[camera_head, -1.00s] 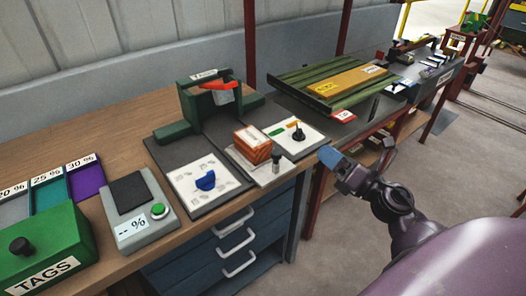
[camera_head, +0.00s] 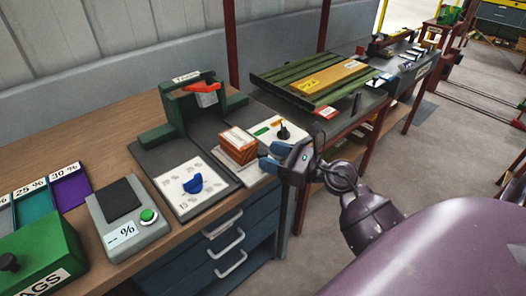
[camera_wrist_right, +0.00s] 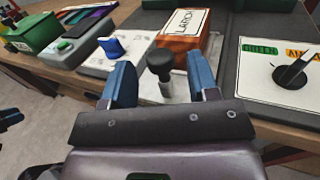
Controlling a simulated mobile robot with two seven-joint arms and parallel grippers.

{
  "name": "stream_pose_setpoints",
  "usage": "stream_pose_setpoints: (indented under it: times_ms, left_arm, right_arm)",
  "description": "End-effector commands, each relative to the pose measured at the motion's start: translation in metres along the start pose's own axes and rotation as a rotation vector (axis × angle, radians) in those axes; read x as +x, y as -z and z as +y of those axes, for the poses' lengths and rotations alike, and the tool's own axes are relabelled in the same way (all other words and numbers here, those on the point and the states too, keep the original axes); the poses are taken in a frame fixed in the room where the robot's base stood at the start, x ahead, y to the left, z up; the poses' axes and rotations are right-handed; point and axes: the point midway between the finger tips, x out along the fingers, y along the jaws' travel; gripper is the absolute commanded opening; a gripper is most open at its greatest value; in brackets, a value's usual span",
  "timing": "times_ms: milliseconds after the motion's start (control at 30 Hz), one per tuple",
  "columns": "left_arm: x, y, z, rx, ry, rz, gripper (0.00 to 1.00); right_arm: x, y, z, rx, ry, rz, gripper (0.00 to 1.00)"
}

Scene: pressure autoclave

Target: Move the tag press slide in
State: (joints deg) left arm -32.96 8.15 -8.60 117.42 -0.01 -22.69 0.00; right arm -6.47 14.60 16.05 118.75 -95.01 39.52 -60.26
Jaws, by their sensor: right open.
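The tag press slide (camera_head: 249,171) appears to be the pale plate under an orange-brown block (camera_head: 238,147) with a lettered white top. In the right wrist view a black knob (camera_wrist_right: 160,62) on a metal post stands at its front, near the block (camera_wrist_right: 184,40). My right gripper (camera_head: 274,157) is open at the bench's front edge. Its blue fingers (camera_wrist_right: 163,82) lie on either side of the knob, and I see no clear contact. The fingers hide the knob in the head view. A dark blue shape at the wrist view's left edge may be my left gripper (camera_wrist_right: 10,115).
A green press frame (camera_head: 160,135) with a red-orange lever (camera_head: 203,88) stands behind. A plate with a blue dial (camera_head: 194,184) lies left of the slide. A plate with a black switch (camera_head: 283,132) lies right. Drawers (camera_head: 222,240) are below the bench.

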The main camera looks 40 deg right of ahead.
Motion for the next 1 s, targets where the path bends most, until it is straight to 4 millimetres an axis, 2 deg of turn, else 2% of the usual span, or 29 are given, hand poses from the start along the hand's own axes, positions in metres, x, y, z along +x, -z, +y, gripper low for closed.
stream_pose_setpoints:
  times_ms: [100,233,633,900,1000]
  left_arm:
    - [0.000,0.001,0.000,0.000,0.000,0.001,0.43]
    - [-0.001,0.002,0.000,0.000,0.000,0.003,0.43]
    - [0.000,0.004,-0.002,0.006,0.000,0.006,0.43]
    - [0.000,0.004,-0.002,0.007,0.000,0.006,0.43]
    - [-0.001,0.004,-0.002,0.006,0.000,0.006,0.43]
  right_arm:
    - [0.016,-0.001,0.000,0.000,0.000,-0.003,0.54]
    - [0.026,-0.001,0.000,0.002,-0.001,-0.002,0.54]
    - [0.030,0.000,0.000,0.001,0.000,0.001,0.53]
    - [0.030,0.000,0.000,0.001,0.000,0.001,0.11]
    - [0.030,0.000,0.000,0.001,0.000,0.001,0.00]
